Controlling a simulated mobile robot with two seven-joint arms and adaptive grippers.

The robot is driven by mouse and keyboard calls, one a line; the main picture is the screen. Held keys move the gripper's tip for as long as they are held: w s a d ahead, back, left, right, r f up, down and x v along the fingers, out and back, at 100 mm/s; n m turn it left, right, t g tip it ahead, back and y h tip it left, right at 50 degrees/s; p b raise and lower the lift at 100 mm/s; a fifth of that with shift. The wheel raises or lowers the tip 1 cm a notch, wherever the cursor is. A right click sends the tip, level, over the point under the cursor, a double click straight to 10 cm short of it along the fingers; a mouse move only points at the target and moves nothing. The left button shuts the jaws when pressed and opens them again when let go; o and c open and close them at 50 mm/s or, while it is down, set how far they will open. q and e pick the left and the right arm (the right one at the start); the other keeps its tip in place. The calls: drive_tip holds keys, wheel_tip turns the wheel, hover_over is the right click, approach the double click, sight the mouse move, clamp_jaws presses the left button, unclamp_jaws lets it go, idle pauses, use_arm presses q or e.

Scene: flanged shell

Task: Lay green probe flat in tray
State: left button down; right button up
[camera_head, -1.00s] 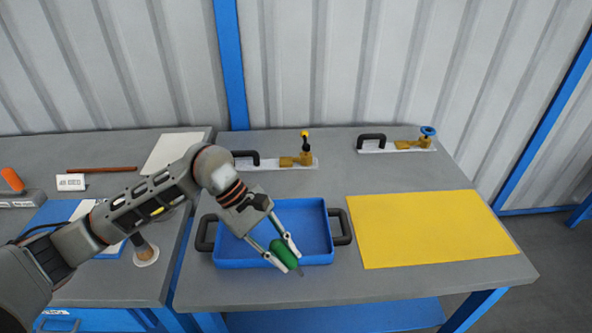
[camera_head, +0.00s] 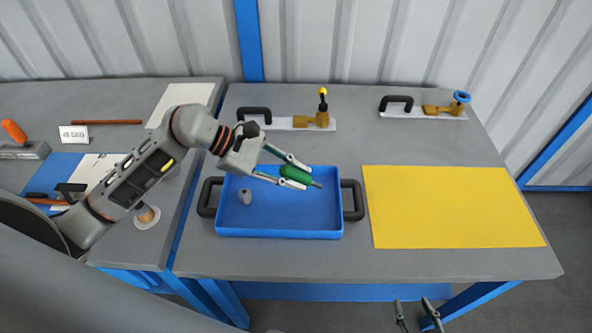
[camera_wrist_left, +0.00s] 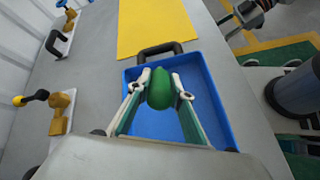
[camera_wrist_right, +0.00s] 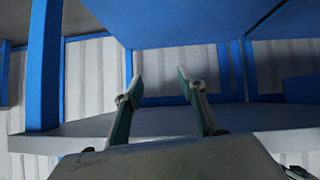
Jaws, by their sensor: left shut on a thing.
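The green probe (camera_head: 297,174) is a fat green handle with a short grey tip pointing right. My left gripper (camera_head: 294,175) is shut on its handle, over the back right part of the blue tray (camera_head: 280,234). In the left wrist view the probe (camera_wrist_left: 161,90) sits between the two fingertips, with the tray (camera_wrist_left: 217,77) below. I cannot tell whether the probe touches the tray. A small grey cylinder (camera_head: 245,196) stands in the tray's left part. My right gripper (camera_wrist_right: 158,85) is open and empty; its fingertips show at the head view's bottom edge (camera_head: 418,316), in front of the table.
A yellow mat (camera_head: 450,207) lies right of the tray. Behind are two white plates with black handles and brass valves (camera_head: 313,121) (camera_head: 440,109). A left-hand table holds a blue mat, a card and an orange-handled tool (camera_head: 14,131). The grey table front is clear.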

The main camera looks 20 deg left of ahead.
use_arm(q)
wheel_tip(320, 180, down, 2)
drive_tip(key=shift+f+b, duration=0.1)
drive_tip(key=shift+b, duration=0.3)
drive_tip(key=shift+f+b, duration=0.3)
drive_tip(key=shift+f, duration=0.85)
drive_tip(key=shift+f+b, duration=0.7)
drive_tip(key=shift+f, duration=0.25)
use_arm(e)
drive_tip(key=shift+w+a+f, duration=0.1)
drive_tip(key=shift+a+f, duration=0.05)
drive_tip(key=shift+f, duration=0.5)
drive_tip(key=shift+w+a+f, duration=0.1)
drive_tip(key=shift+a+f, duration=0.05)
drive_tip(key=shift+f, duration=0.5)
drive_tip(key=shift+r, duration=0.25)
use_arm(q)
drive_tip(key=c, duration=1.7)
unclamp_jaws()
